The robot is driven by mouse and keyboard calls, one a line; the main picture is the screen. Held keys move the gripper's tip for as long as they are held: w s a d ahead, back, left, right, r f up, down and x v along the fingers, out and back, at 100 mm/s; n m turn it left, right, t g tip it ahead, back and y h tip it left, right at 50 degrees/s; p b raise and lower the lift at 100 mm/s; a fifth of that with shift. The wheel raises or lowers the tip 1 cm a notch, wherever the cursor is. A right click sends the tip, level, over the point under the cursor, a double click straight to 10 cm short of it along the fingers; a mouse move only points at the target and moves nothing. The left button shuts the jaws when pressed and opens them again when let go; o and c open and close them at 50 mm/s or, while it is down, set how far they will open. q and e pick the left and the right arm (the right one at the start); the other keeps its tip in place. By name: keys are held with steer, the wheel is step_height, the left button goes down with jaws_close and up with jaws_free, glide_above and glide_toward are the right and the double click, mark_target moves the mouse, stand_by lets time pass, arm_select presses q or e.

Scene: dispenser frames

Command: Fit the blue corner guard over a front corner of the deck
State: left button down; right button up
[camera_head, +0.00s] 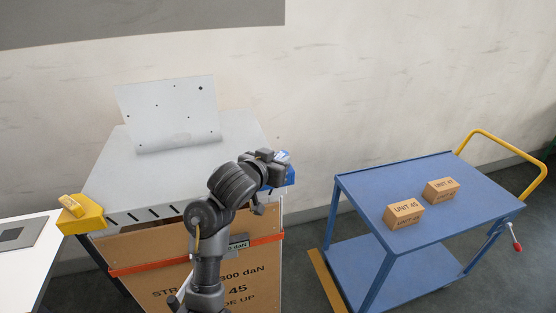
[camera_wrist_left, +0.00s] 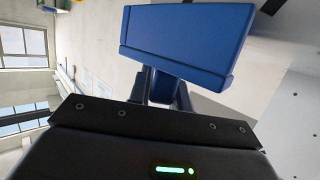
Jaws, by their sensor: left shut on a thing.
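The blue corner guard (camera_head: 290,176) shows partly behind my left gripper (camera_head: 274,162), near the right front corner of the pale grey deck (camera_head: 165,175). In the left wrist view the guard (camera_wrist_left: 185,42) fills the top middle, with its broad blue face and a lower lip. My left gripper (camera_wrist_left: 166,92) is shut on it by its near side. My arm hides the right front corner in the head view, so I cannot tell whether the guard touches the deck. A yellow corner guard (camera_head: 82,216) sits on the left front corner. My right gripper is not in view.
A bent plate with holes (camera_head: 170,112) stands on the deck. A cardboard box (camera_head: 140,250) with an orange strap is below its front edge. A blue cart (camera_head: 350,185) with two small boxes stands right, across a floor gap. A white table (camera_head: 25,260) is at left.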

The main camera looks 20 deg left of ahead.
arm_select(q)
steer(key=shift+f+b, duration=0.85)
steer(key=shift+f, duration=0.25)
steer(key=shift+f, duration=0.15)
steer(key=c, duration=1.2)
jaws_free()
